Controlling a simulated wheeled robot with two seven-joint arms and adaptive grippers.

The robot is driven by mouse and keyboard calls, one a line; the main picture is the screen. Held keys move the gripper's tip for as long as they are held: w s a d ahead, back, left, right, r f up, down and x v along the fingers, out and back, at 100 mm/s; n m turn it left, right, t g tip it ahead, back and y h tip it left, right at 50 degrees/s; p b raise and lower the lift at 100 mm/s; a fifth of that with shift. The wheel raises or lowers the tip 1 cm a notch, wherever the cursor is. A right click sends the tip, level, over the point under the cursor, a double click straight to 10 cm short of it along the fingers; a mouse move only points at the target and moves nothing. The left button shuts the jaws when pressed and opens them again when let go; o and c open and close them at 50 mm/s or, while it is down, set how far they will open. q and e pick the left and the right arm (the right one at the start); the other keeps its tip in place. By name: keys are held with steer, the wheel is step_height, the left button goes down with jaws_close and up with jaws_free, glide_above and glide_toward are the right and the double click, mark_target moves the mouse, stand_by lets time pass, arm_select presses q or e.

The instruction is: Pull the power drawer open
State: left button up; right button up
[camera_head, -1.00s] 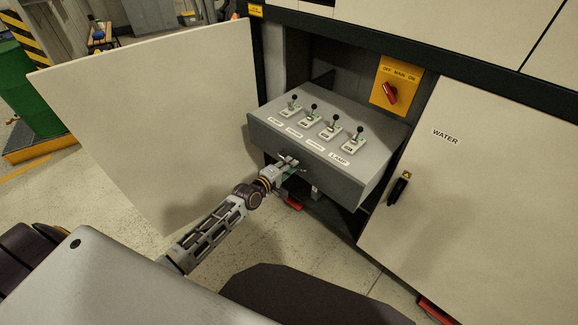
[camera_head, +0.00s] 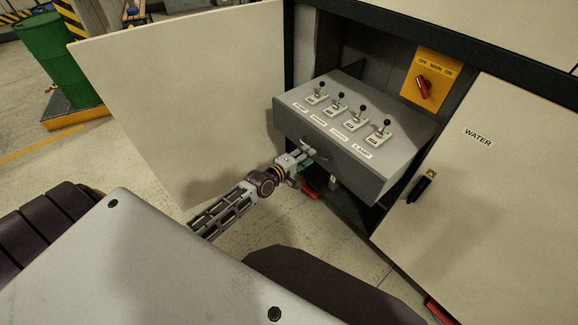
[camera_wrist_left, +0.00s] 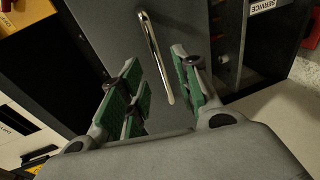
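The power drawer (camera_head: 335,150) is a grey box standing out of the cabinet, with several black-knobbed toggle switches on its top. In the left wrist view its dark front (camera_wrist_left: 115,30) carries a slim metal bar handle (camera_wrist_left: 153,50). My left gripper (camera_head: 313,153) is at the drawer front, by the handle. In the left wrist view the green-padded fingers (camera_wrist_left: 162,82) are apart, and the handle lies between them with gaps visible on both sides. I cannot tell whether any pad touches it. My right gripper is not in view.
A large open door panel (camera_head: 195,95) stands left of the drawer. A red main switch (camera_head: 423,87) sits on a yellow plate behind the drawer. Floor in front is partly clear.

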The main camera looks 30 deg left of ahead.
arm_select(q)
steer(key=v, duration=0.9)
stand_by(0.4)
steer(key=shift+m, duration=0.3)
stand_by(0.5)
